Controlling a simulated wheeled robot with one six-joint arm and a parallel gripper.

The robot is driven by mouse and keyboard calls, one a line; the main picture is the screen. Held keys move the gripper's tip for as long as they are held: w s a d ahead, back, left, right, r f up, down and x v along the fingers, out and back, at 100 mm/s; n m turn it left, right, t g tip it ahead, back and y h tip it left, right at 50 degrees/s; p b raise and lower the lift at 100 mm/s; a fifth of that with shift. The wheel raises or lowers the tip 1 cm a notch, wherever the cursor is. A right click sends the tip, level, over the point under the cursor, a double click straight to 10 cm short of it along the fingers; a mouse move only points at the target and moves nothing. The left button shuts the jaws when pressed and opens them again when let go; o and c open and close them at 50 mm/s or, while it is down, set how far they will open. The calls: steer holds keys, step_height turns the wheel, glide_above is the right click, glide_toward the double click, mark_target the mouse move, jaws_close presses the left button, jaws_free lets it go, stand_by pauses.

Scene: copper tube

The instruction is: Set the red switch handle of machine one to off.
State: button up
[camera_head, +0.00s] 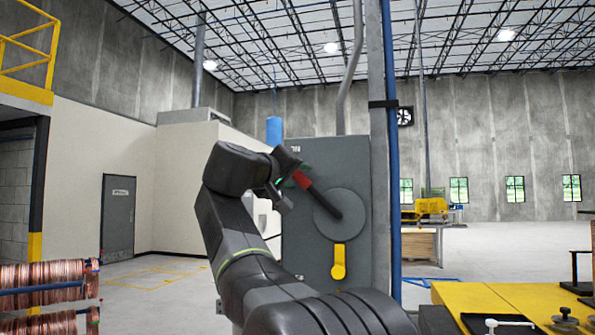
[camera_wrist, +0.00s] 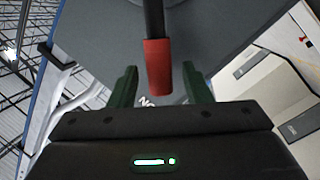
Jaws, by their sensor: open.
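The red switch handle (camera_head: 302,181) is the grip on a black lever fixed to a round grey disc (camera_head: 342,214) on a grey switch box (camera_head: 318,158). The lever points up and to the left. My gripper (camera_head: 290,182) is at the red end, coming from the left. In the wrist view, the red handle (camera_wrist: 158,68) shows between the two green fingers of my gripper (camera_wrist: 160,86), with a gap on each side. The fingers are open. Part of a marking shows below the red end in the wrist view, but it is mostly hidden.
A yellow lever (camera_head: 339,262) hangs below the disc on the same box. A grey post with a blue pipe (camera_head: 391,150) stands right beside the box. A yellow-topped bench (camera_head: 500,300) is at the lower right, and copper coils (camera_head: 45,290) are at the lower left.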

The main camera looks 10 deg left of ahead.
steer(key=shift+w+d, duration=0.2)
steer(key=shift+w, duration=0.45)
jaws_close()
